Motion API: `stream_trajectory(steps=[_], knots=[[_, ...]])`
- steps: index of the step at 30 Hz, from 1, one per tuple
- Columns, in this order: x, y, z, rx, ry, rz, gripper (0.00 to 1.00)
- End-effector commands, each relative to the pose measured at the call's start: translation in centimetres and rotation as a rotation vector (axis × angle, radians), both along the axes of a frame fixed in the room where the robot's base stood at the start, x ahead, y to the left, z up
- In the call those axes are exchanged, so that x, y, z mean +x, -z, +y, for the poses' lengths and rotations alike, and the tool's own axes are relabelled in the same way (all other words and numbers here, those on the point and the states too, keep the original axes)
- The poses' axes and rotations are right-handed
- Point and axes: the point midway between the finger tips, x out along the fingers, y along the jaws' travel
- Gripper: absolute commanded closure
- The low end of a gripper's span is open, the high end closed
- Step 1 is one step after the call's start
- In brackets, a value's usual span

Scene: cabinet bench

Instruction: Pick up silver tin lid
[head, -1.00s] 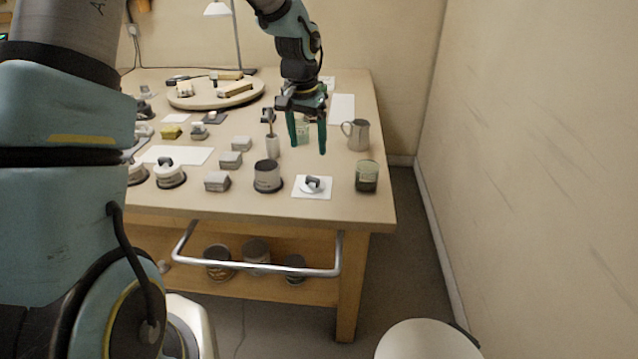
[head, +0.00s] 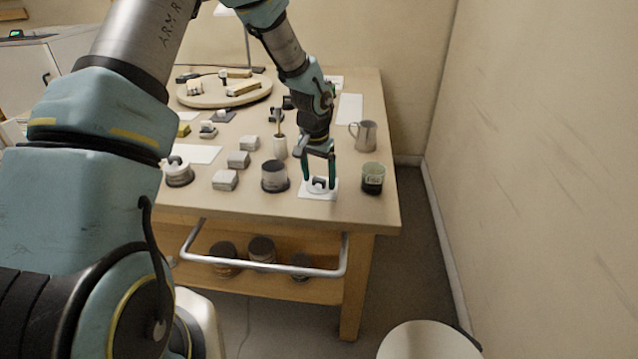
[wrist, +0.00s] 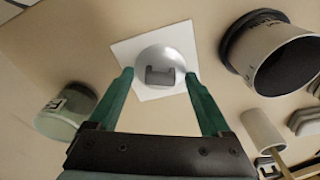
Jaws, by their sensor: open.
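The silver tin lid (head: 316,188) lies on a white square card (head: 328,195) near the front right of the bench. In the wrist view the lid (wrist: 179,56) is a round, pale silver disc with a dark block-like handle (wrist: 160,76) on top, and bare card (wrist: 128,50) shows around it. My gripper (head: 319,186) is above the card with its fingers pointing down. In the wrist view my gripper (wrist: 159,74) is open, with one green finger on each side of the lid's handle. Nothing is held. Whether the fingertips touch the lid cannot be told.
A dark-based tin (head: 275,176) stands left of the card, and a green glass jar (head: 373,178) stands right. Behind are a metal jug (head: 365,135) and a white pot with a brush (head: 280,147). A metal rail (head: 262,270) runs along the bench front.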

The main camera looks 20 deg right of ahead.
Motion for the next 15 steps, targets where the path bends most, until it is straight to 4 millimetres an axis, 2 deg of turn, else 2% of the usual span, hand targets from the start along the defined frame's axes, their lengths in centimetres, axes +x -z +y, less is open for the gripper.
stream_trajectory(steps=[6,15], knots=[[0.03,0.07,-0.02,0.000,0.000,-0.001,0.18],[0.01,0.05,0.00,0.001,0.001,-0.001,0.51]])
